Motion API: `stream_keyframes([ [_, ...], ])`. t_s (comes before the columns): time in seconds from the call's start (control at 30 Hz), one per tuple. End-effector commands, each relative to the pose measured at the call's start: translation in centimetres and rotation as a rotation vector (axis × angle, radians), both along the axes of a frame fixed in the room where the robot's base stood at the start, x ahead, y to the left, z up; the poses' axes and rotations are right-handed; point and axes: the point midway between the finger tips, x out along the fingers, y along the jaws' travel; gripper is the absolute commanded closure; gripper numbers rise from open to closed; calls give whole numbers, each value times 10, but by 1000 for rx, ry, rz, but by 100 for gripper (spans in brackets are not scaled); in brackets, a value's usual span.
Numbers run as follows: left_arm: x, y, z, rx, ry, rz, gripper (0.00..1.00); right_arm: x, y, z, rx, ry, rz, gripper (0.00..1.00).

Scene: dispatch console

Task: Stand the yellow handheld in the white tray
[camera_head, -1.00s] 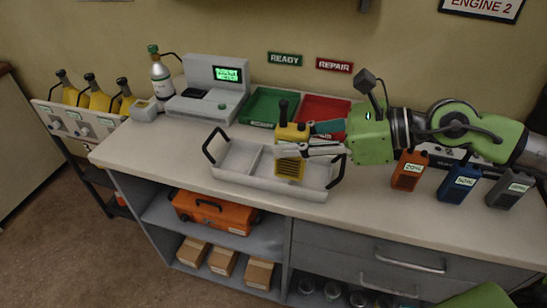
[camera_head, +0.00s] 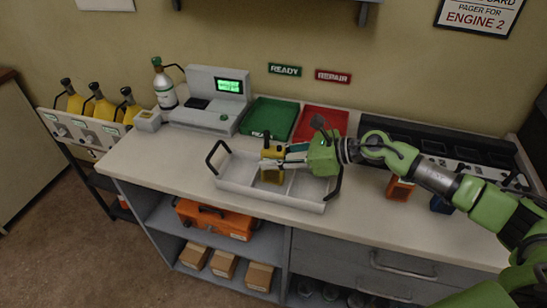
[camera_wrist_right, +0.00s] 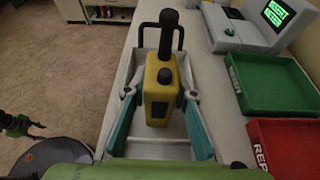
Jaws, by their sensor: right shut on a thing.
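The yellow handheld (camera_head: 273,163), with a black antenna and knob on top, is upright over the white tray (camera_head: 232,182). My right gripper (camera_head: 275,160) is shut on it, with a finger on each side of its body. In the right wrist view the handheld (camera_wrist_right: 160,92) stands between the teal and grey fingers (camera_wrist_right: 160,98), inside the tray's outline. I cannot tell whether its base touches the tray floor. The white tray (camera_wrist_right: 186,70) has black handles at its ends and dividers inside.
A green tray (camera_head: 268,117) and a red tray (camera_head: 321,121) lie behind the white tray. A grey console (camera_head: 213,100) stands at the back left. An orange handheld (camera_head: 400,188) and a blue one (camera_head: 441,203) stand right, partly behind my arm.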

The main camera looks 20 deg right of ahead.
Motion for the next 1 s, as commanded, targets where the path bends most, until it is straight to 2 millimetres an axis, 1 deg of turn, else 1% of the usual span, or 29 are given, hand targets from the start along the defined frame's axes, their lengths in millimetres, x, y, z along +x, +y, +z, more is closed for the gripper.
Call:
stream_keyframes([
  [0.03,0,0,5,0,0,0,60,1,0,-2,4,1,-3,100],
  [0.1,0,0,6,0,0,0,60,1,0,-7,3,-2,-2,100],
  [0.37,0,0,5,1,0,0,60,1,0,-10,2,-5,-2,100],
  [0.5,0,0,-1,1,0,0,60,1,0,-14,2,-5,-2,100],
  [0.53,0,0,1,1,0,0,60,1,0,-14,1,-3,-1,68],
  [0.57,0,0,2,1,0,0,60,0,0,-13,1,-3,-1,60],
  [0.6,0,0,2,1,0,0,60,0,0,-13,1,-3,-1,59],
  [0.87,0,0,2,1,0,0,60,0,0,-13,1,-3,-1,59],
  [1.0,0,0,7,1,0,0,60,0,-1,-8,1,-3,-1,59],
])
